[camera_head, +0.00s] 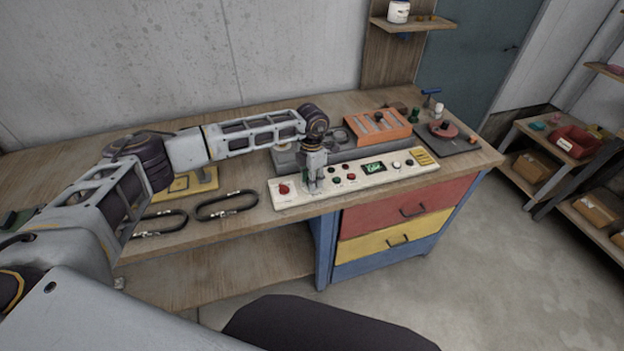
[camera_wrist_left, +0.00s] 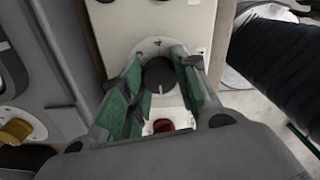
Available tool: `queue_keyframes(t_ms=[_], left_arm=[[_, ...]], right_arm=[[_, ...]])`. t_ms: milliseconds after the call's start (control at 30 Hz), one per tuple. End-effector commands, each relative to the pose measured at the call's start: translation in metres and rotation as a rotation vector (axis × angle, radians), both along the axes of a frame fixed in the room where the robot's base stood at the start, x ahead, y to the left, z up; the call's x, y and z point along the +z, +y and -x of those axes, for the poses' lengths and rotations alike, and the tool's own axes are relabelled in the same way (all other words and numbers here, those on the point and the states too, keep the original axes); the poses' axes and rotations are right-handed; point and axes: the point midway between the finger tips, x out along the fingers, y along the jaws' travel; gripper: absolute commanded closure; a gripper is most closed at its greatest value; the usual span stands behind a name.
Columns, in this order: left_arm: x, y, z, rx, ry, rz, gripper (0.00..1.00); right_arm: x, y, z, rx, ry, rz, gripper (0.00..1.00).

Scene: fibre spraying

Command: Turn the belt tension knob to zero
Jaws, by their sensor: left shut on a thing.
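The cream control panel (camera_head: 300,198) lies along the front of the workbench. My left gripper (camera_head: 315,188) points down onto its left part, right of a red button (camera_head: 284,189). In the left wrist view, a round dark knob (camera_wrist_left: 159,75) with a white pointer line sits between the green-padded fingers of my left gripper (camera_wrist_left: 160,82). The gripper is shut on this knob. The pointer line runs toward the bottom of that picture. Dial marks show beyond the knob, but I cannot read them. The gripper hides the knob in the head view. My right gripper is not in view.
The panel also carries a green-lit display (camera_head: 374,167) and several small buttons. An orange tray (camera_head: 378,128) stands behind it. Two black belts, one of them the nearer loop (camera_head: 227,205), lie to the left on the workbench (camera_head: 250,181). Drawers are below the panel.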

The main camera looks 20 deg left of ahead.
Motion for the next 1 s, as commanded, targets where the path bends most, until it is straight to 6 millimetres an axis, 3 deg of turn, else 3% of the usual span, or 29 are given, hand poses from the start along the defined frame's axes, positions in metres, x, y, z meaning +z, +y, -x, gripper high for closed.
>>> queue_keyframes(t_ms=[367, 400, 567, 1000], left_arm=[[0.0011, 0.0006, -0.001, 0.009, -0.002, 0.001, 0.94], [0.0012, 0.0006, -0.001, 0.009, -0.002, 0.001, 0.69], [0.0009, 0.0005, -0.0007, 0.008, -0.001, 0.0, 0.48], [0.003, -0.0001, -0.0004, 0.006, -0.001, 0.001, 0.47]], right_arm=[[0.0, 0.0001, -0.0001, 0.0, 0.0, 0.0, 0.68], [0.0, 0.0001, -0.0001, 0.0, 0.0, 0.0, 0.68], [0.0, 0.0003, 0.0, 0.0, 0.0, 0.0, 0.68], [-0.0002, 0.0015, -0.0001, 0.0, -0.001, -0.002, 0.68]])
